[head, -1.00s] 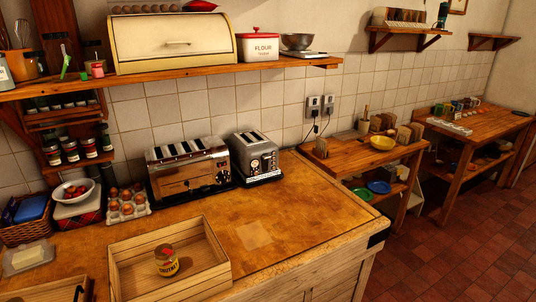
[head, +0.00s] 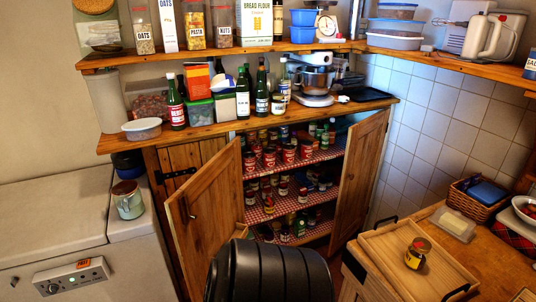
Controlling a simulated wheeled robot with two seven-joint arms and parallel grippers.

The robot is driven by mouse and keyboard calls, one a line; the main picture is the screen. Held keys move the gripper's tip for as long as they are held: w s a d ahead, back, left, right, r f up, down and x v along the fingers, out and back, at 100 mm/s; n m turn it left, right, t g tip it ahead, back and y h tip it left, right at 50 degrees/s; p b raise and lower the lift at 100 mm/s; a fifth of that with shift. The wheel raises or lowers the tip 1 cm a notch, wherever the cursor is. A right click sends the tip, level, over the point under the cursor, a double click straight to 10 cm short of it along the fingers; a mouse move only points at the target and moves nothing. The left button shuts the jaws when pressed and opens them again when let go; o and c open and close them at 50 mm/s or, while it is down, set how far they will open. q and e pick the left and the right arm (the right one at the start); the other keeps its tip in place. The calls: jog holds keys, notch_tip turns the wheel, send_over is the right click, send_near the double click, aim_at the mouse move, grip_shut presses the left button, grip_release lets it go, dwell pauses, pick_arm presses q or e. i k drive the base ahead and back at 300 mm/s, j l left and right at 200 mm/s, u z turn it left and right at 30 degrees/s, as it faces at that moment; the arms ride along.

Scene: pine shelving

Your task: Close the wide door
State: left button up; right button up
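A pine cupboard with two hinged doors stands below the wooden counter shelf, and both doors are swung open. The left door (head: 212,215) looks the wider of the two and stands out towards me, with a dark handle near its outer edge. The right door (head: 360,178) stands open beside the tiled wall. Cans, jars and bottles on the red checked shelves (head: 318,206) show between the doors. The lower middle of the cupboard and part of the left door's bottom are hidden by a dark ribbed part of mine. Neither gripper shows.
A worktop with a wooden tray (head: 385,240) holding a jar (head: 417,253) lies at right, close to the right door. Bottles crowd the shelf above.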

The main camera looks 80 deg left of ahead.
aim_at(214, 193)
jog(key=k+j+u, duration=0.25)
jog(key=u, duration=0.15)
jog(key=k+j+u, duration=0.2)
jog(key=j+u, duration=0.15)
jog(key=k+j+u, duration=0.15)
jog(key=j+u, duration=0.25)
jog(key=k+j+u, duration=0.1)
jog(key=j+u, duration=0.25)
jog(key=j, duration=0.2)
jog(key=k+j, duration=0.1)
jog(key=j, duration=0.45)
jog(key=j+u, duration=0.1)
jog(key=j, duration=0.5)
jog(key=k+j, duration=0.15)
jog(key=j, duration=0.45)
